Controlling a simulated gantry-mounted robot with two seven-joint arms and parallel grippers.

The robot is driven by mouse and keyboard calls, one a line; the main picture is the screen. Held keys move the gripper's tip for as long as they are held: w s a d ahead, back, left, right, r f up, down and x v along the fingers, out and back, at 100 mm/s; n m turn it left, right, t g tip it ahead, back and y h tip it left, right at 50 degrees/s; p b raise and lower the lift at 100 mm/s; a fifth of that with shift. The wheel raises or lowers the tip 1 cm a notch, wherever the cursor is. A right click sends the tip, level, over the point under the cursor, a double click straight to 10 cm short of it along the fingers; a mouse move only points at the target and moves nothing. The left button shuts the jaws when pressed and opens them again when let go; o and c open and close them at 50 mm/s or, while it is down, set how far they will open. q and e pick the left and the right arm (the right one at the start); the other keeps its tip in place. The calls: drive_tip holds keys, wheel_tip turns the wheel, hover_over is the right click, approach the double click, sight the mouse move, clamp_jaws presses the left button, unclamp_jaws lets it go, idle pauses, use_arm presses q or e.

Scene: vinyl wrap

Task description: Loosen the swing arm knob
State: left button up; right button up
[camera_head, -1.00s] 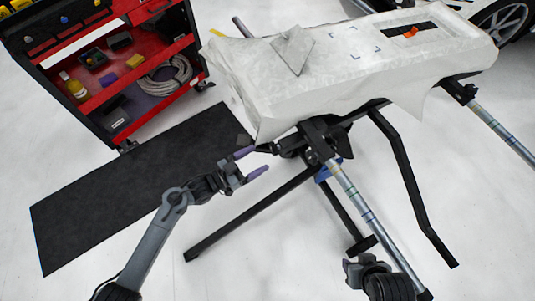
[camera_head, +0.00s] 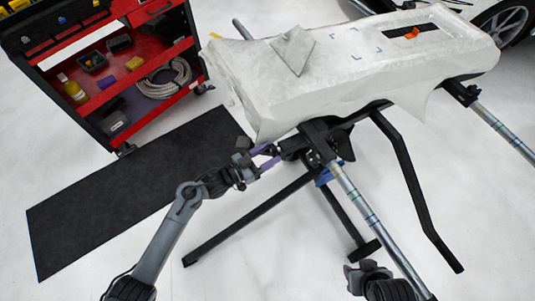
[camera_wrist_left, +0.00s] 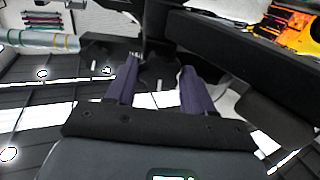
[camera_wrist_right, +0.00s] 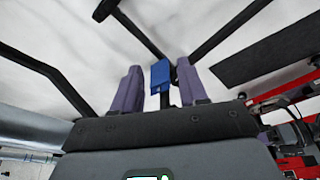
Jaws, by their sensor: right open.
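The black swing arm knob (camera_head: 272,149) is at the left end of the stand's clamp, below the wrapped panel, small and partly hidden in the head view. My left gripper (camera_head: 267,157) is open, with its purple fingers at the knob. In the left wrist view, a dark knob (camera_wrist_left: 158,72) lies between the two fingers, with a finger on each side. I cannot tell whether they touch it. My right gripper (camera_wrist_right: 160,88) is open and empty, low near the stand's front tube. A blue part of the stand (camera_wrist_right: 160,75) appears beyond its fingers.
The white-wrapped panel (camera_head: 350,65) lies on top of the stand. A black leg (camera_head: 250,220) and a silver tube (camera_head: 365,215) reach toward the front. A red and black tool cart (camera_head: 110,75) stands at the back left, beside a black mat (camera_head: 130,195) on the floor.

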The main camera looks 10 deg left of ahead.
use_arm(q)
drive_tip(key=c, duration=0.4)
drive_tip(key=n+p, duration=0.1)
drive_tip(key=p, duration=0.1)
drive_tip(key=n+p, duration=0.2)
drive_tip(key=shift+r+p, duration=0.35)
drive_tip(key=shift+p, duration=0.05)
drive_tip(key=shift+n+p, duration=0.3)
drive_tip(key=shift+n, duration=0.1)
drive_tip(key=shift+f, duration=0.25)
drive_tip(key=o, duration=1)
drive_tip(key=shift+f, duration=0.1)
